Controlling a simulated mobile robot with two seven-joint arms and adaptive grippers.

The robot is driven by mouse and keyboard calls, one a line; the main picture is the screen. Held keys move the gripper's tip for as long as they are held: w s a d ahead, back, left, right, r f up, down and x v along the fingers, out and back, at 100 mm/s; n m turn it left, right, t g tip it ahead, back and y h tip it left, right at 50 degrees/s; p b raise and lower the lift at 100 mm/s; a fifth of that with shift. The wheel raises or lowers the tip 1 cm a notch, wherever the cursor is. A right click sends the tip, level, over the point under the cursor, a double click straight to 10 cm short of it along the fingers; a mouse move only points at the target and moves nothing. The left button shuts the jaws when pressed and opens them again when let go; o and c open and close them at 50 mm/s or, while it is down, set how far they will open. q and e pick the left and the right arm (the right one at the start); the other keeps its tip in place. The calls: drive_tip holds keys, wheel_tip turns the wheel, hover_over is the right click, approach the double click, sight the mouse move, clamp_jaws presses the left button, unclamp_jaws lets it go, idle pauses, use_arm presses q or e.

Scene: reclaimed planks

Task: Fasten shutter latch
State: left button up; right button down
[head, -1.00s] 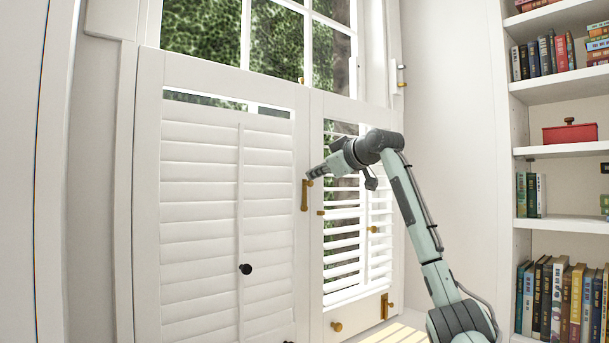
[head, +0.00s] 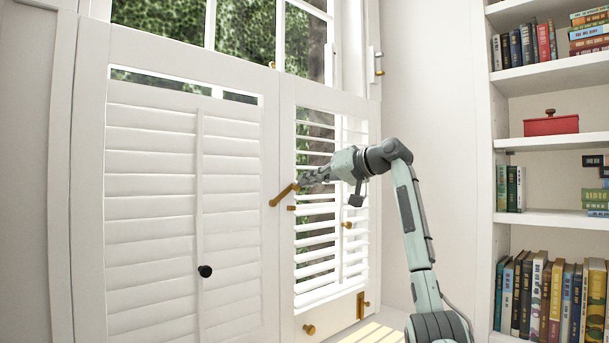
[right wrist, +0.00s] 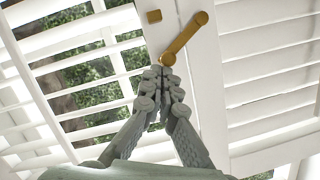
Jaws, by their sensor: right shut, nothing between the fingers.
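A brass latch bar (head: 284,195) is on the left shutter panel (head: 235,190) at the seam, and it also shows in the right wrist view (right wrist: 185,39). It is tilted, its upper end reaching right across the seam. A small brass keeper (head: 291,208) is on the right shutter panel (head: 286,250), below the bar's raised end; it also shows in the right wrist view (right wrist: 154,16). The bar is apart from it. My right gripper (head: 303,182) is shut and empty, its fingertips (right wrist: 165,76) close by the bar's raised end; I cannot tell whether they touch. My left gripper is out of view.
The right panel's slats are open, with a brass knob (head: 347,225) on them. A black knob (head: 205,271) is on the left panel. Brass fittings (head: 309,330) sit low on the right panel. A bookshelf (head: 545,218) with books stands at the right.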

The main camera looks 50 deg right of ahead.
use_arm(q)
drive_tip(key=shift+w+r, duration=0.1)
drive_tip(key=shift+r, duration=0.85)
use_arm(e)
drive_tip(key=s+d+m, duration=0.1)
drive_tip(key=s, duration=1.1)
drive_tip(key=shift+d+r+m+y, duration=0.25)
drive_tip(key=shift+r+m+y, duration=0.05)
drive_tip(key=shift+m, duration=0.1)
